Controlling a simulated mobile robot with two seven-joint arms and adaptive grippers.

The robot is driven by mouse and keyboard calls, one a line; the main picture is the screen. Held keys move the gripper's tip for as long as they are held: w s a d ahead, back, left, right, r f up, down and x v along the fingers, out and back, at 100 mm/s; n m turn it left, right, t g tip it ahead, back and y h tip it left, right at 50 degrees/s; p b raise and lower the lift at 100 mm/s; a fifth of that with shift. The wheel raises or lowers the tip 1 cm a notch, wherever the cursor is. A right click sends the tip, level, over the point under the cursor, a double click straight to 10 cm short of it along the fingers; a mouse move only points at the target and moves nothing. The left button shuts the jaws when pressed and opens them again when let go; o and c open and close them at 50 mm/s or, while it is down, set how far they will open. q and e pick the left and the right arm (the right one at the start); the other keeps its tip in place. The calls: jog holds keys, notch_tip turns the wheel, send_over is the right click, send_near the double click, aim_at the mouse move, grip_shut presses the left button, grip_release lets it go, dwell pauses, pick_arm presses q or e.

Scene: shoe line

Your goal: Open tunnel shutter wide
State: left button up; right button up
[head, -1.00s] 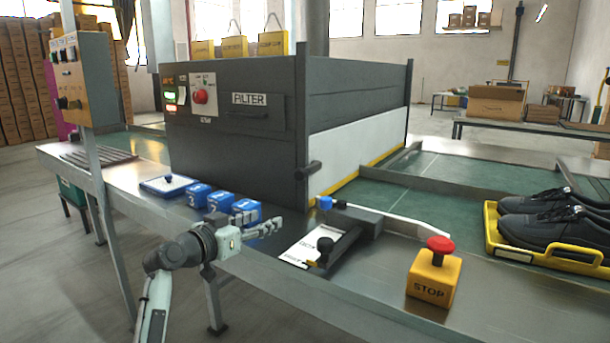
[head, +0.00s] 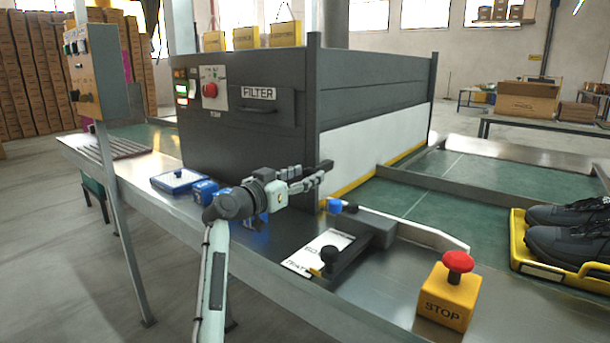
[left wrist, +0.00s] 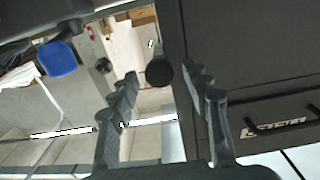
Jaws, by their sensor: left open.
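The tunnel (head: 250,130) is a dark grey box over the line. Its shutter (head: 375,135) is a white panel with a yellow lower edge, low down near the green belt. A dark round handle (head: 326,164) sticks out at the shutter's near edge. My left gripper (head: 318,178) is open beside the handle, its fingertips overlapping it in the head view. In the left wrist view the handle's round end (left wrist: 158,72) shows between the two spread fingers (left wrist: 162,82); contact cannot be told. My right gripper is not in view.
A lever block (head: 365,235) with a blue end and a yellow stop button box (head: 447,300) stand right of my arm. Blue blocks (head: 203,190) lie partly behind my gripper. A yellow tray (head: 518,240) holds black shoes (head: 560,240) at right.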

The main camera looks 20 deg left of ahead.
pick_arm(q)
jog(key=shift+w, duration=0.2)
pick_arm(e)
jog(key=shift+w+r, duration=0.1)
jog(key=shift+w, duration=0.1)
pick_arm(q)
jog(key=shift+c, duration=0.5)
grip_shut()
